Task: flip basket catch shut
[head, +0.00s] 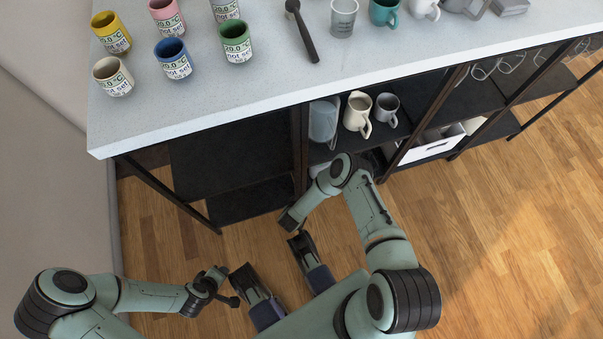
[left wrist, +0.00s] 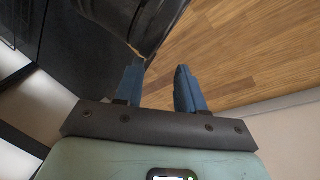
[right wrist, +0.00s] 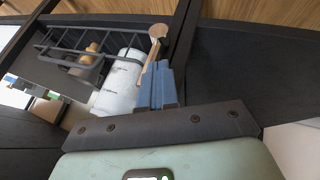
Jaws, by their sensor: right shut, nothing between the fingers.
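A dark wire basket (right wrist: 75,50) shows in the right wrist view on a dark shelf. A white roll (right wrist: 122,82) and a wooden-handled item (right wrist: 156,42) are in or beside it; I cannot tell which. My right gripper (right wrist: 157,68) is shut and empty, its blue fingertips close to the roll and the basket's right end. I cannot make out the catch. My left gripper (left wrist: 157,72) is open and empty, with a dark curved shape beyond its fingers and wood floor to the right. The basket is not clearly visible in the head view.
A white counter (head: 270,85) carries several labelled mugs, such as a blue one (head: 172,58), and other kitchenware. Dark open shelves below hold cups (head: 357,112) and a white box (head: 430,145). Wood floor (head: 480,230) is clear at right. A wall stands at left.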

